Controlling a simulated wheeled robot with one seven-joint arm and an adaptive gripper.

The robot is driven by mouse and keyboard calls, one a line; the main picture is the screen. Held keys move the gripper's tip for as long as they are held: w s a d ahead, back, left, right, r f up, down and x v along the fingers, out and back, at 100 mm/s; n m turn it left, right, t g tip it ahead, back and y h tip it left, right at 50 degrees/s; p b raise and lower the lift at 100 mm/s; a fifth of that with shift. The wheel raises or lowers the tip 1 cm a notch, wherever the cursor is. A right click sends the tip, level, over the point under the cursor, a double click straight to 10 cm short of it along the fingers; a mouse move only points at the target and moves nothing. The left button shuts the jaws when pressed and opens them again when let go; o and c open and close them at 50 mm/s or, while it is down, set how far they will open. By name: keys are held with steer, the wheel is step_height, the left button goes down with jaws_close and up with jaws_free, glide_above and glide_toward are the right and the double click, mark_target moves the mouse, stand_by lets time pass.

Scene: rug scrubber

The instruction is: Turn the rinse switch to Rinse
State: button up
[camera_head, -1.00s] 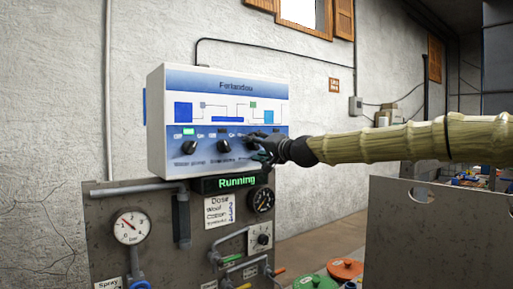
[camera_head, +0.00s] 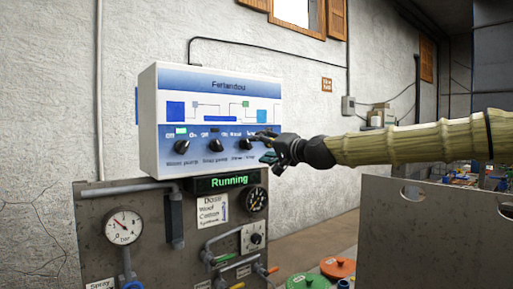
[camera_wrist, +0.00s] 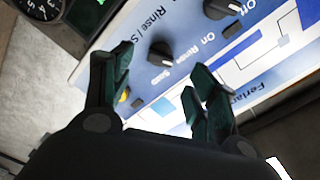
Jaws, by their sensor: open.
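The rinse switch is a small black knob (camera_head: 246,143) on the lower right of the white and blue control box (camera_head: 210,84). In the wrist view the knob (camera_wrist: 160,54) carries "Rinse" lettering beside it. Its exact pointer angle is unclear. My gripper (camera_head: 263,147) is at the box's lower right, just right of the knob. In the wrist view my gripper (camera_wrist: 160,80) has its two dark green fingers spread wide, with nothing between the tips. The knob lies beyond the fingertips, apart from them. In the head view the fingers hide part of the panel's right end.
Two similar knobs, the water pump knob (camera_head: 181,146) and soap pump knob (camera_head: 216,146), stand left of it. A "Running" display (camera_head: 229,181) and a black gauge (camera_head: 256,199) sit below. A grey panel (camera_head: 430,230) stands at right. A yellow part (camera_wrist: 124,97) shows near one finger.

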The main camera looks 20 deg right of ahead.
steer(key=shift+v, duration=2.25)
steer(key=p+v, duration=0.9)
steer(key=p, duration=0.6)
steer(key=shift+p, duration=0.3)
